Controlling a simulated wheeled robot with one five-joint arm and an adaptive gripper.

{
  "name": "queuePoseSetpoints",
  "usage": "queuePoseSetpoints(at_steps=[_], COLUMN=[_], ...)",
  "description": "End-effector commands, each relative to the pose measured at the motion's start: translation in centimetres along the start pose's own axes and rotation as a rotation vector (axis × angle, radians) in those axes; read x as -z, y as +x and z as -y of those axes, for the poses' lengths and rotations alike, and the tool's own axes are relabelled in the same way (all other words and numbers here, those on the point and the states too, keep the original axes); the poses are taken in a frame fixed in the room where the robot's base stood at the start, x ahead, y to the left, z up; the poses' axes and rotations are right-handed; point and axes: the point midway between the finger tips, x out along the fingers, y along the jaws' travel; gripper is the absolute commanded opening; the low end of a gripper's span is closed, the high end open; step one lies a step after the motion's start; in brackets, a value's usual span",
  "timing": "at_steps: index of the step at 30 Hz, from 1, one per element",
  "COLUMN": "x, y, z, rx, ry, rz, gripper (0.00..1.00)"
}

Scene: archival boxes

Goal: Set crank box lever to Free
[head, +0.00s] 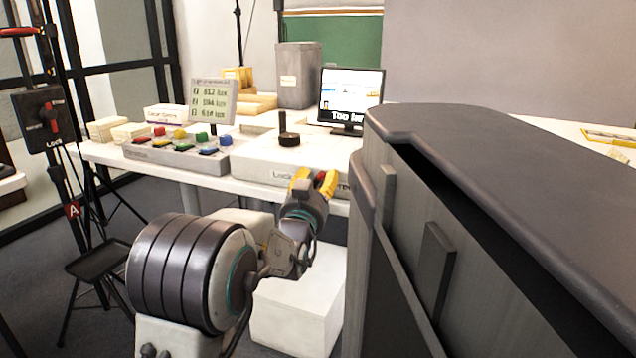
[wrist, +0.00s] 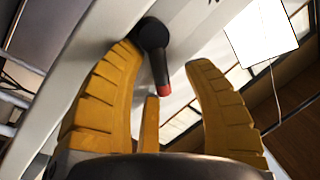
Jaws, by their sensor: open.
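The white crank box (head: 262,163) sits on the table, with a black crank (head: 288,139) on top and a partly covered label reading "Lock" on its front. In the wrist view, a black lever (wrist: 158,66) with a red tip sticks out from a pale surface. My gripper (head: 315,178) is at the front of the box, covering part of it. In the wrist view my gripper (wrist: 166,56) is open, its yellow fingers on either side of the lever. The left fingertip looks close to the lever's base; I cannot tell whether it touches. Which setting the lever points to is unclear.
A large dark grey cabinet (head: 505,215) fills the right foreground, close to my arm. A button panel (head: 180,150) and a monitor (head: 350,98) stand on the table. A black stand (head: 45,118) with a red-handled switch is at the left. A white block (head: 297,312) is under the table.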

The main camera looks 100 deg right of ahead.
Motion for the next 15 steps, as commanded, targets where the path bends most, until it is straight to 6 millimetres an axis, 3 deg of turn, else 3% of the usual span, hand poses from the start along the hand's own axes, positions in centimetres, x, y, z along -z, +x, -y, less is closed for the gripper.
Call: queuePoseSetpoints(at_steps=[8,15], x=[-0.5,-0.5], y=[-0.2,-2.1], z=[-0.2,-0.2], rx=[-0.005,-0.006], ry=[0.000,0.000], rz=[0.012,0.013], gripper=[0.49,0.49])
